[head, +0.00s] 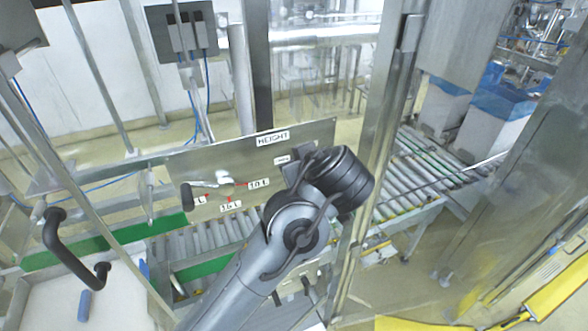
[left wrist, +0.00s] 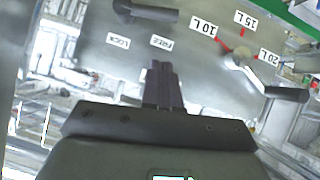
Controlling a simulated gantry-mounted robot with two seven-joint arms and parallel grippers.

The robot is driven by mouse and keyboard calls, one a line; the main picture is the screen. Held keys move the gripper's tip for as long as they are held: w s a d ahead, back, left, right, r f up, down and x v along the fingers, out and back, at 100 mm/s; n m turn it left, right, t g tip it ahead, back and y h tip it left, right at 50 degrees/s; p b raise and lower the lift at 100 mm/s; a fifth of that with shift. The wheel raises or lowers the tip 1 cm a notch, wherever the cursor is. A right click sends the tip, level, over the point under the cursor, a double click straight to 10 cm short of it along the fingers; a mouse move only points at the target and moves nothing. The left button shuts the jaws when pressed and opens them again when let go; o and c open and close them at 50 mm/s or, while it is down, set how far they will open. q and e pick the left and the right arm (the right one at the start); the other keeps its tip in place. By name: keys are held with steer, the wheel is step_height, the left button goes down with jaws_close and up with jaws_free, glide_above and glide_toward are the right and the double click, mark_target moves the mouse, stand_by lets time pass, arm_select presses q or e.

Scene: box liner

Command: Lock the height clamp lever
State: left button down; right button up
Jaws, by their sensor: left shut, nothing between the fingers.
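The clamp lever (left wrist: 150,12) is a dark cylindrical handle at the top of the left wrist view. It points right from its pivot, toward the FREE label (left wrist: 162,42) side; the LOCK label (left wrist: 118,42) is to the left. My left gripper (left wrist: 161,66) is shut and empty, with its fingertips just below the FREE label in the picture, apart from the lever. In the head view my left gripper (head: 302,155) is at the right part of the HEIGHT panel (head: 215,160). My own wrist and gripper hide the lever there. My right gripper is not in view.
A crank with a dark handle (head: 187,196) sits left on the panel, near the 10 L, 15 L and 20 L labels; it also shows in the left wrist view (left wrist: 280,93). A roller conveyor (head: 425,165) runs behind a metal post (head: 385,130). A bent black handle (head: 75,258) stands at lower left.

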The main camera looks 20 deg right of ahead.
arm_select(q)
steer(key=w+f+p, duration=0.3)
steer(key=w+f, duration=0.2)
steer(key=f, duration=0.1)
steer(key=shift+w+d+f, duration=0.15)
steer(key=shift+d+f, duration=0.25)
steer(key=shift+d, duration=0.05)
